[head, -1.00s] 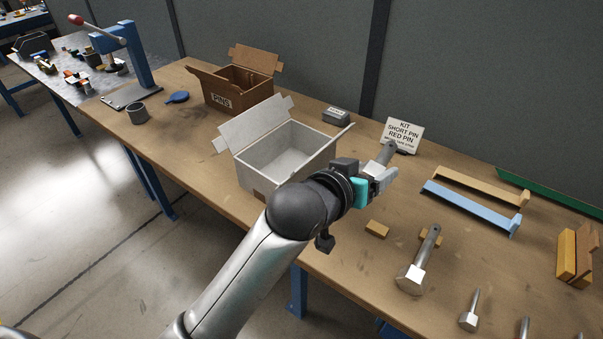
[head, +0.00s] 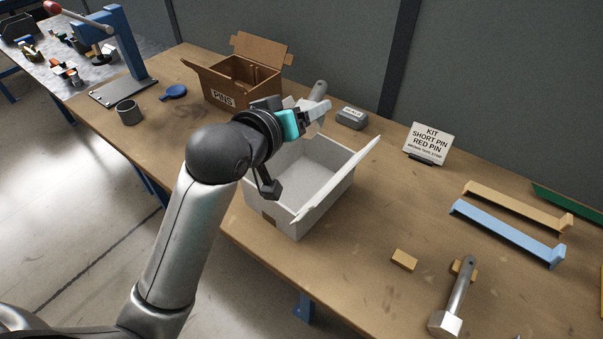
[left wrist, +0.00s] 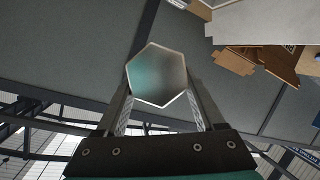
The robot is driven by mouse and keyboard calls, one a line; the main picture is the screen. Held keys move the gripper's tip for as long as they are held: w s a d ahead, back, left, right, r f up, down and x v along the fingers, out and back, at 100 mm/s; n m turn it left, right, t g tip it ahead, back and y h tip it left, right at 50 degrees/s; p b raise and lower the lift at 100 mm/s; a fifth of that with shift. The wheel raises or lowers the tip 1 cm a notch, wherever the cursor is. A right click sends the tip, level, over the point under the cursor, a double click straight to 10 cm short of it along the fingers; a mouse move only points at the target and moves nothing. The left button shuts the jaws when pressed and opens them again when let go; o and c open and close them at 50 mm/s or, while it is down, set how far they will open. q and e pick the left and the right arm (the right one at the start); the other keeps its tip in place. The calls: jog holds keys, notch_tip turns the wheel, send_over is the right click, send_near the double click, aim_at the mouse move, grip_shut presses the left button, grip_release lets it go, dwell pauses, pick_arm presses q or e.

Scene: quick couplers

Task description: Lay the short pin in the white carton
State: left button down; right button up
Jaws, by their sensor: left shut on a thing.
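The white carton (head: 330,185) stands open on the bench, its flaps spread outward. Part of its far left side is hidden behind my arm. My left gripper (head: 312,113) is shut on a grey metal pin (head: 319,90), held in the air over the carton's back part. The pin's rounded end points up in the head view. In the left wrist view, the pin's hexagonal head (left wrist: 160,75) faces the camera between the two fingers (left wrist: 165,115). The pin's full length is hidden, so I cannot tell its size. My right gripper is out of view.
A brown carton marked PINS (head: 222,99) stands behind left. Another hex-headed pin (head: 460,290) rests by wooden blocks at front right. A blue rail (head: 508,232) lies right.

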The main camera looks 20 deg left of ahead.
pick_arm(q)
notch_tip(320, 180, down, 14)
jog(key=b, duration=0.3)
jog(key=shift+b, duration=0.3)
jog(key=shift+w, duration=0.1)
jog(key=shift+f, duration=0.55)
grip_release()
jog(key=shift+f, duration=0.1)
jog(key=r+p+v, duration=0.1)
jog(key=v, duration=1.1)
